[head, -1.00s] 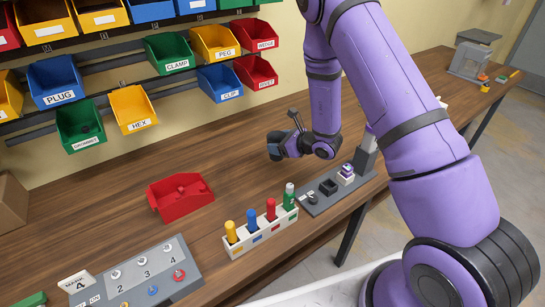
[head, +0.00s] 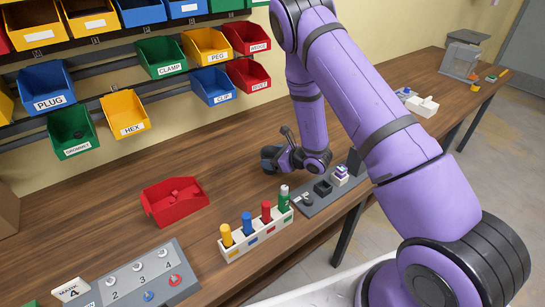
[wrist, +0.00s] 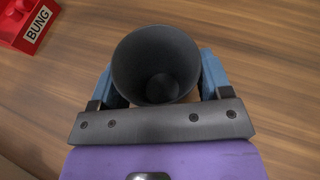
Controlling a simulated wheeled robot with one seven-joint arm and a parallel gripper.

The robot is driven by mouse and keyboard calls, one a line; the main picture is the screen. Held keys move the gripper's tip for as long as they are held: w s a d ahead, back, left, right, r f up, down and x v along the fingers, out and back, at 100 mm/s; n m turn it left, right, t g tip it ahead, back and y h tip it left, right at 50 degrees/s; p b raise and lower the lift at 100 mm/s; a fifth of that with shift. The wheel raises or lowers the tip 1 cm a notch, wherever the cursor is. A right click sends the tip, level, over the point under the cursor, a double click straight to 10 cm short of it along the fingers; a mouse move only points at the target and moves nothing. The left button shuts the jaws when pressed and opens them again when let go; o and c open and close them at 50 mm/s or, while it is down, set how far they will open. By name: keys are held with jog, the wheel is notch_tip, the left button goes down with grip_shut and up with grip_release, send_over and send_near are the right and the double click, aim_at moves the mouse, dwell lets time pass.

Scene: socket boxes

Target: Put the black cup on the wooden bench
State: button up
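The black cup (wrist: 155,60) is between the two blue fingers of my gripper (wrist: 160,82) in the wrist view. Its open mouth faces the wrist camera. The fingers press against it from left and right, so my gripper is shut on it. In the head view my gripper (head: 272,158) is low over the middle of the wooden bench (head: 120,180), and the cup there is small, dark and hard to tell from the fingers. Whether the cup's base touches the bench is hidden.
A red bin (head: 174,208) lies left of my gripper; its BUNG label shows in the wrist view (wrist: 37,24). A white rack (head: 256,236) of coloured bottles and a grey tray (head: 318,203) are near the front edge. Labelled bins hang behind.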

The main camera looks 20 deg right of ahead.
jog(key=o, duration=0.3)
jog(key=shift+r, duration=0.15)
jog(key=v, duration=1.2)
jog(key=s+a+r+n+g+y, duration=0.1)
jog(key=s+a+r+n+g, duration=0.25)
jog(key=r, duration=0.45)
jog(key=s+a+r+n+g+y, duration=0.25)
jog(key=r+n, duration=0.25)
jog(key=r, duration=0.3)
jog(key=s+a+r+n+g+y, duration=0.1)
jog(key=s+a+r+n+g, duration=0.3)
jog(key=r, duration=0.3)
jog(key=s+d+r+n+t+h, duration=0.2)
jog(key=s+d+r+n+h, duration=0.2)
jog(key=s, duration=0.5)
jog(key=s+d+r+n+t+h, duration=0.2)
jog(key=s+d+r+n+h, duration=0.3)
jog(key=s+r+n+h, duration=0.4)
notch_tip(320, 180, up, 2)
jog(key=shift+s+d+r+n+t, duration=0.2)
jog(key=shift+d+n+t, duration=0.15)
jog(key=shift+n, duration=0.5)
